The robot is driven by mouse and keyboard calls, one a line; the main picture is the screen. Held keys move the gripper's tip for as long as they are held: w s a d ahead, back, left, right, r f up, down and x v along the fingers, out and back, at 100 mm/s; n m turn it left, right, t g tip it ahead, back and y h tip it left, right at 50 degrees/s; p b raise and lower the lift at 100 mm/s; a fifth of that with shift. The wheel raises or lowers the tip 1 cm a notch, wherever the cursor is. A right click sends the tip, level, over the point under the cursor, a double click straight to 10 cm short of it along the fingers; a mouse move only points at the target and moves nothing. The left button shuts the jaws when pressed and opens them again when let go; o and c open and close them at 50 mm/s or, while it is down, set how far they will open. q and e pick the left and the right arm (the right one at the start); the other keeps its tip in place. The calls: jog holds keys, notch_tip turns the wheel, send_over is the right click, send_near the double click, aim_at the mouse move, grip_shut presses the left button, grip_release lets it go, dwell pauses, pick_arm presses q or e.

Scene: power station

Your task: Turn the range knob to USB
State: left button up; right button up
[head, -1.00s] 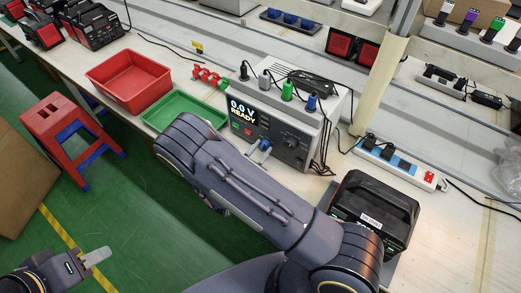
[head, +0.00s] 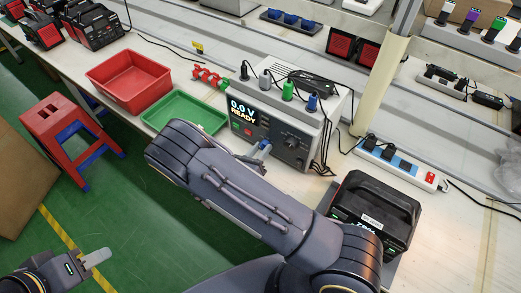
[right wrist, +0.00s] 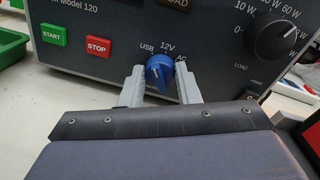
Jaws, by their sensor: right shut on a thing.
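The blue range knob (right wrist: 160,75) is on the front panel of the grey tester (right wrist: 218,50), under the labels USB, 12V and AC. Its white mark points up, near the 12V side; the exact setting is hard to tell. My right gripper (right wrist: 161,84) has one grey finger on each side of the knob and is shut on it. In the head view my right gripper (head: 259,152) is at the tester's front, partly hidden by my arm. The tester's display (head: 243,110) reads 0.0 V READY. My left gripper (head: 97,257) is low at the left, away from the bench, seen edge-on.
A large black load knob (right wrist: 275,38) is right of the range knob; START (right wrist: 53,35) and STOP (right wrist: 98,45) buttons are left. A green tray (head: 185,113) and red bin (head: 128,80) stand left of the tester. A black battery case (head: 375,212) is close to my right arm.

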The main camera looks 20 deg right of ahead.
jog(key=shift+n, duration=1.1)
jog(key=o, duration=1)
jog(key=shift+c, duration=0.2)
jog(key=shift+a, duration=0.1)
jog(key=b+v, duration=0.1)
jog(key=v, duration=0.6)
jog(key=shift+s+a, duration=0.25)
jog(key=shift+a, duration=0.05)
